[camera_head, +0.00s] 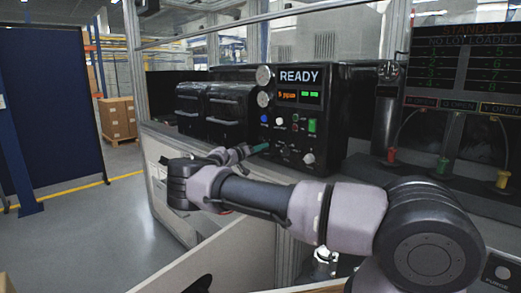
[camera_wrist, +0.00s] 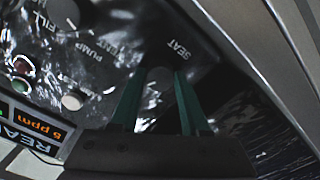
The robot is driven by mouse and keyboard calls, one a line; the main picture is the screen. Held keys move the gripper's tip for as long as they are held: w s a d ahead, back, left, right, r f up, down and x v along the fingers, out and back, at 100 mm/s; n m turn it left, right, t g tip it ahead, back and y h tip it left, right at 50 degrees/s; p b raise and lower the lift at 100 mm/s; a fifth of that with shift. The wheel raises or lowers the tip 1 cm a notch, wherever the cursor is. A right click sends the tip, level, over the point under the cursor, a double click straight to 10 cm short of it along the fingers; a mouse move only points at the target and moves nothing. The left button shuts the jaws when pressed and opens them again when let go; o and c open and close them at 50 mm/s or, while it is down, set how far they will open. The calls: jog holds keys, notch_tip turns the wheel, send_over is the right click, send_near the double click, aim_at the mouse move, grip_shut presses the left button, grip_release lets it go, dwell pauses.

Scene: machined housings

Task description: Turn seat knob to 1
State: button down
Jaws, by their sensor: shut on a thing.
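In the head view my gripper (camera_head: 259,148) reaches the lower left of the control box (camera_head: 340,125), and the seat knob cannot be made out there. The knob's pointer and the number it faces cannot be read.
The box has a "READY" display (camera_head: 299,77), buttons, a green switch (camera_head: 312,125) and a lower white knob (camera_head: 308,158).

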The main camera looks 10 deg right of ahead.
jog(key=n, duration=0.5)
jog(key=shift+n, duration=0.3)
jog(key=n, duration=0.5)
jog(key=shift+r+n, duration=0.1)
jog(key=shift+n, duration=0.2)
dwell(0.3)
jog(key=shift+c, duration=2)
grip_release()
jog(key=v, duration=1)
jog(key=shift+s+a, duration=0.25)
jog(key=shift+a, duration=0.05)
